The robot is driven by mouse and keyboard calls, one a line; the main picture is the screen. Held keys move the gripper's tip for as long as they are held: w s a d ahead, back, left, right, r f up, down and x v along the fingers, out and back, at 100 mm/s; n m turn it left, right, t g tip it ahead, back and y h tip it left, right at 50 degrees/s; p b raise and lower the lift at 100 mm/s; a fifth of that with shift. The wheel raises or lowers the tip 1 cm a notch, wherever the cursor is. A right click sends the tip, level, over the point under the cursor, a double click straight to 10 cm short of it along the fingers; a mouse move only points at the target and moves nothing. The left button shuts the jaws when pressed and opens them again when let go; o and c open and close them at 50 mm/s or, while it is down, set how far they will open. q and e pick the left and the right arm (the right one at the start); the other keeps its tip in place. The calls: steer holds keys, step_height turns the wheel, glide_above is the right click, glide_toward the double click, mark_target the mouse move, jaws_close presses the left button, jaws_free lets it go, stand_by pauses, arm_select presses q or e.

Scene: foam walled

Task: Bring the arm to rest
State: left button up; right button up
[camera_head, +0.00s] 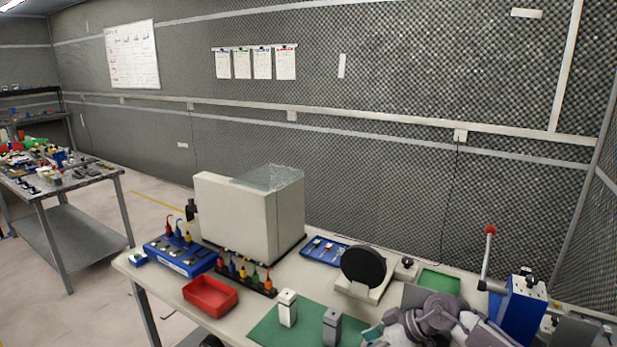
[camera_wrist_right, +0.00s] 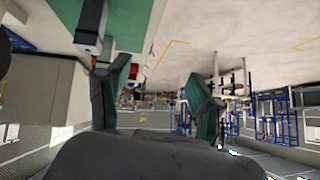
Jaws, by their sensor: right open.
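My right arm comes in at the lower right of the head view, over the front of the bench (camera_head: 235,325). Its gripper (camera_head: 372,335) is at the bottom edge, partly cut off, close to the right of a grey block. In the right wrist view the gripper (camera_wrist_right: 158,95) is open, with its two green-padded fingers apart and nothing between them. My left arm and gripper are not in view.
A white block (camera_head: 287,308) and a grey block (camera_head: 331,326) stand on a green mat (camera_head: 262,332). A red tray (camera_head: 210,297), a big beige box (camera_head: 235,215), a black disc on a stand (camera_head: 363,266) and a red-knobbed lever (camera_head: 487,255) are around.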

steer(key=s+a+r+m+t+y, duration=0.25)
steer(key=a+r+t+y, duration=0.25)
steer(key=a+r+t, duration=0.55)
steer(key=s+d+f+m+h, duration=0.5)
steer(key=s+d+h, duration=0.1)
steer(key=d+h, duration=0.15)
steer(key=s+d+f+m+h, duration=0.5)
steer(key=s+d+h, duration=0.15)
steer(key=d, duration=0.25)
steer(key=s+f+n+g, duration=0.1)
steer(key=s+f+g, duration=0.15)
steer(key=s, duration=0.45)
steer(key=s+d+f+n+g, duration=0.1)
steer(key=s+f+g, duration=0.1)
steer(key=s+g, duration=0.3)
steer(key=s+f+n+g, duration=0.1)
steer(key=s+f+g, duration=0.15)
steer(key=s, duration=0.55)
step_height(320, 180, down, 34)
steer(key=s+g+b, duration=0.2)
steer(key=s+b, duration=0.1)
steer(key=b, duration=0.3)
steer(key=s+d+f+b, duration=0.2)
steer(key=s+f+b, duration=0.2)
steer(key=s+f, duration=1.1)
step_height(320, 180, down, 4)
steer(key=shift+s+d+g+y, duration=0.3)
steer(key=shift+s+d+g, duration=0.1)
steer(key=shift+g, duration=0.05)
